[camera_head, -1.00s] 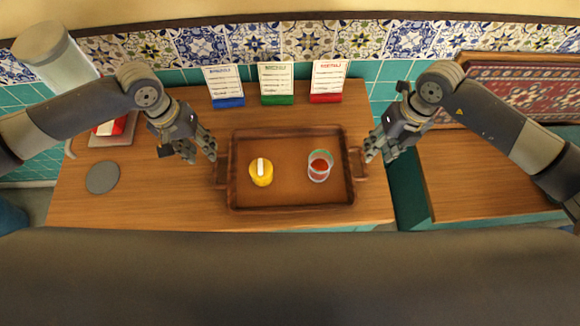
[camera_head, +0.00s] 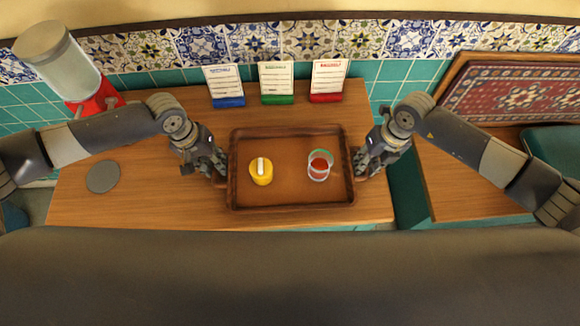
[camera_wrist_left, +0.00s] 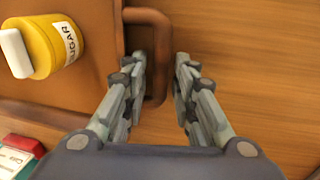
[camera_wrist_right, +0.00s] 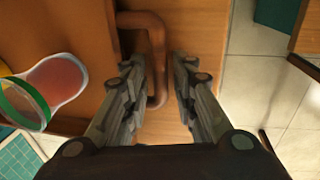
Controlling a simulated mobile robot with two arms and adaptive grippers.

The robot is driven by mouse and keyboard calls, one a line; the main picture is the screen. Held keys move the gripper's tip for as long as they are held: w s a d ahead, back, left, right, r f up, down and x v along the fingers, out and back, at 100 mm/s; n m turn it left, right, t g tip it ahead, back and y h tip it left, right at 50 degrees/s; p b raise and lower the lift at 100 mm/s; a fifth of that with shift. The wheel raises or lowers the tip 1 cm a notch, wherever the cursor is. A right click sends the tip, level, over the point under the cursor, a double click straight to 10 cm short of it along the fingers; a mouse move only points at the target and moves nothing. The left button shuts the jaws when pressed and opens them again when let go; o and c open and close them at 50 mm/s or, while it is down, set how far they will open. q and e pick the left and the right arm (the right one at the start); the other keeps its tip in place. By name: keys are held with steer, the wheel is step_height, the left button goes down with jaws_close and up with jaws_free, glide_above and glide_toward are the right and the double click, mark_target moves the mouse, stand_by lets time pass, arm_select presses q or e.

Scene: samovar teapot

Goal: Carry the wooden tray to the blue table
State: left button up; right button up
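The wooden tray (camera_head: 290,192) lies flat on the wooden counter. It carries a yellow sugar pot (camera_head: 261,173) with a white strip on top and a clear glass (camera_head: 319,168) with a green rim and red contents. My left gripper (camera_head: 217,172) is at the tray's left handle; in the left wrist view its open fingers (camera_wrist_left: 158,75) stand on both sides of the handle (camera_wrist_left: 150,17). My right gripper (camera_head: 360,168) is at the right handle; in the right wrist view its open fingers (camera_wrist_right: 156,75) straddle that handle (camera_wrist_right: 142,20). I cannot clearly identify a blue table.
Blue, green and red card stands (camera_head: 277,82) line the counter's back. A grey disc (camera_head: 103,176) lies at left, and a red-based dispenser (camera_head: 70,65) stands behind. At right is another wooden surface (camera_head: 460,185) with a patterned rug (camera_head: 515,90) behind, across a gap.

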arm_select(q)
jaws_close()
arm_select(e)
jaws_close()
arm_select(q)
steer(key=shift+w, duration=0.1)
arm_select(e)
steer(key=shift+r, duration=0.1)
arm_select(q)
steer(key=shift+r, duration=0.2)
arm_select(e)
steer(key=shift+w+r, duration=0.1)
steer(key=shift+r, duration=0.05)
